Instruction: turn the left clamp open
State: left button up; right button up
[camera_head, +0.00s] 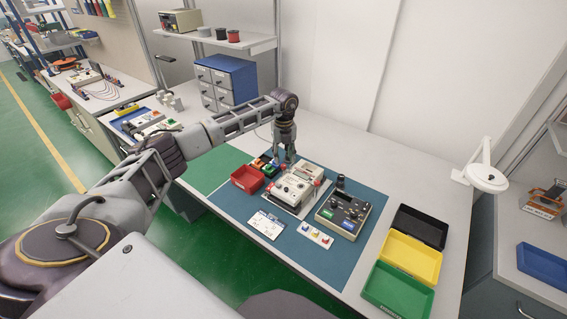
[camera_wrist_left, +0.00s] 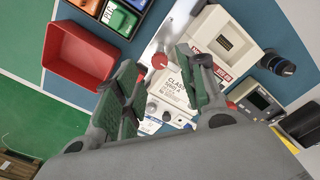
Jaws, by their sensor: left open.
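My left gripper (camera_head: 286,160) is open and points down above the back left of the meter fixture. A cream meter unit (camera_head: 292,190) sits on a light plate on the blue mat. In the left wrist view, a red clamp knob (camera_wrist_left: 159,61) shows between the open fingers of my left gripper (camera_wrist_left: 157,66), at the left side of the meter (camera_wrist_left: 172,96); I cannot tell contact. A second red part (camera_wrist_left: 232,105) shows on the meter's other side, partly hidden by a finger. My right gripper is out of view.
A red bin (camera_head: 246,179) and a tray of coloured blocks (camera_head: 264,163) stand close on the left. A dark-topped instrument (camera_head: 343,214) is on the right, with black, yellow (camera_head: 410,258) and green bins beyond. Cards lie in front on the mat.

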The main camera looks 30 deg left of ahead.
aim_at(283, 165)
pick_arm(q)
jog(key=shift+f, duration=2.1)
grip_shut()
